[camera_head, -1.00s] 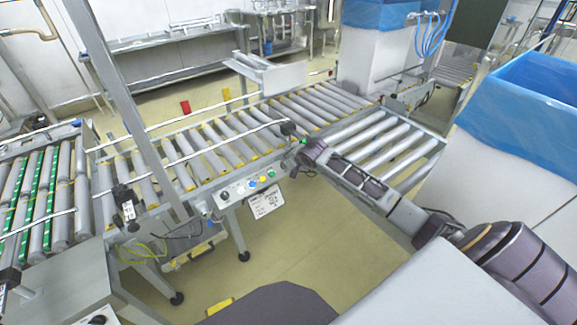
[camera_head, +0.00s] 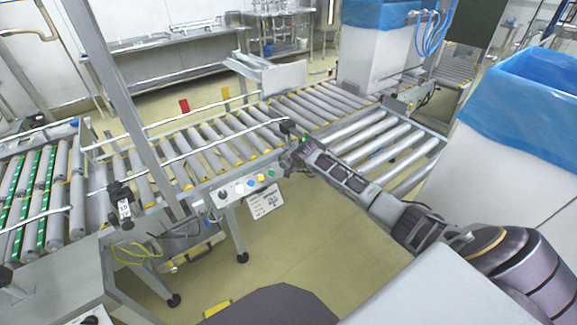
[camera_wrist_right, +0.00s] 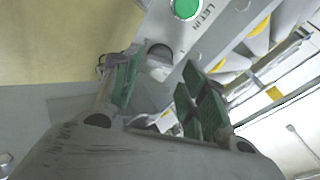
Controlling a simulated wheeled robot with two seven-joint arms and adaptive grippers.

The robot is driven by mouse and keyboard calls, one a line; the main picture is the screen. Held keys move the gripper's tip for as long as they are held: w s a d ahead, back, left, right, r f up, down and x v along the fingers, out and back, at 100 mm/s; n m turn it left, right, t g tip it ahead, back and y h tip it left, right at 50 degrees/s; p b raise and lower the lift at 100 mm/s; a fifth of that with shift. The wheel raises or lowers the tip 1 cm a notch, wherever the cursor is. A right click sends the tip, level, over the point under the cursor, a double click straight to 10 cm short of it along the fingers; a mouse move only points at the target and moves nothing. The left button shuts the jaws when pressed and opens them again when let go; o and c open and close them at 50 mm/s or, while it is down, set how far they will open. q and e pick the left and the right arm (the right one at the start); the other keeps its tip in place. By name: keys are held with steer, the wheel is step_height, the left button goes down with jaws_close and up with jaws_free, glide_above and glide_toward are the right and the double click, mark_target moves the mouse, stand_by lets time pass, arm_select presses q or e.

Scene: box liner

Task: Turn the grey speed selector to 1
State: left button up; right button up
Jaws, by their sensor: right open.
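A round grey knob (camera_wrist_right: 158,52), which looks like the speed selector, lies in the gap between the fingers, near the tips. Whether a finger touches it cannot be told. Its dial marks and setting cannot be read. A green button (camera_wrist_right: 187,8) marked LET IN sits just past it. In the head view the knob is hidden or too small to make out. My left gripper is not clearly seen.
A control panel (camera_head: 245,187) with a dark knob and coloured buttons is on the conveyor's front side, left of my right arm. A white label (camera_head: 264,201) hangs below it. The roller conveyor (camera_head: 215,150) runs behind. A bin with a blue liner (camera_head: 515,110) stands at right.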

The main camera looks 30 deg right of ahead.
mark_target(285, 163)
steer(key=shift+x, duration=0.75)
steer(key=shift+w+f+b, duration=0.45)
steer(key=shift+f, duration=0.05)
steer(key=shift+w+d+f, duration=0.15)
steer(key=shift+w+f, duration=0.25)
steer(key=shift+w, duration=0.05)
arm_select(q)
steer(key=d+r, duration=0.1)
steer(key=r, duration=0.2)
steer(key=shift+w+d, duration=0.4)
arm_select(e)
steer(key=shift+c, duration=0.4)
steer(key=c, duration=0.7)
arm_select(q)
steer(key=shift+s+f, duration=0.25)
steer(key=shift+s, duration=0.1)
arm_select(e)
steer(key=shift+o, duration=0.2)
